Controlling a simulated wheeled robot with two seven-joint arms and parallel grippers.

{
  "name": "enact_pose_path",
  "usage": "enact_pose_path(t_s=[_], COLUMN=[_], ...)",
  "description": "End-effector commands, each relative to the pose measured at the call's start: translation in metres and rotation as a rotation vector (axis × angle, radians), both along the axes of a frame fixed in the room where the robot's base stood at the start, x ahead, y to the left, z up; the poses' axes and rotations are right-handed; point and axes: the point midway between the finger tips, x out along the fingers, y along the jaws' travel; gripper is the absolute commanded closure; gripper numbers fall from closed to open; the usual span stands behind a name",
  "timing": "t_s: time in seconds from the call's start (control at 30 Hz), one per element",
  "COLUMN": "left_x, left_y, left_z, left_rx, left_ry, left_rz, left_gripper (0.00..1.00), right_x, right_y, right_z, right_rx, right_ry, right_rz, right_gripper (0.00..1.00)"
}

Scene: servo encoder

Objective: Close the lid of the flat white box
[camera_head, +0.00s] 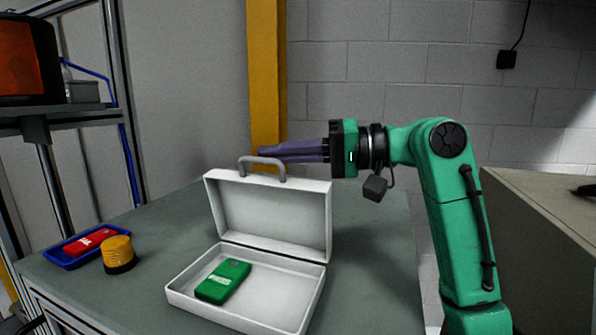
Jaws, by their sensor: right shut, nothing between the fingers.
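The flat white box (174,291) stands open on the grey-green table, its lid (320,215) raised nearly upright at the back. A grey handle (262,161) is on the lid's top edge. A green device (223,281) with a white label lies inside the base at the left. My right gripper (262,154) has purple fingers and is shut and empty. It points left, level with the handle and just above the lid's top edge. Its fingertips overlap the handle in the picture, and I cannot tell whether they touch. My left gripper is not in view.
A blue tray (64,260) with a red device (91,241) lies at the table's left edge. A yellow-orange cap with a black base (118,252) stands beside it. A yellow post (266,80) rises behind the table. Another surface (545,215) is at the right.

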Motion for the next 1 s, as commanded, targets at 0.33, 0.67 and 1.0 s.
enact_pose_path(t_s=[0.33,0.67,1.0], left_x=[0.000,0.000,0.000], left_y=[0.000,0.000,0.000], left_z=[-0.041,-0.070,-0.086], left_rx=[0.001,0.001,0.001], left_ry=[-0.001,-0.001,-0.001], left_rz=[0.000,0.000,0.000], left_gripper=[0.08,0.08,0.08], right_x=[-0.055,-0.096,-0.118], right_y=[0.022,0.040,0.049], right_z=[-0.015,-0.037,-0.054], right_rx=[-0.127,-0.238,-0.266], right_ry=[-0.308,-0.572,-0.644], right_rz=[0.000,0.000,0.000], right_gripper=[1.00,1.00,1.00])
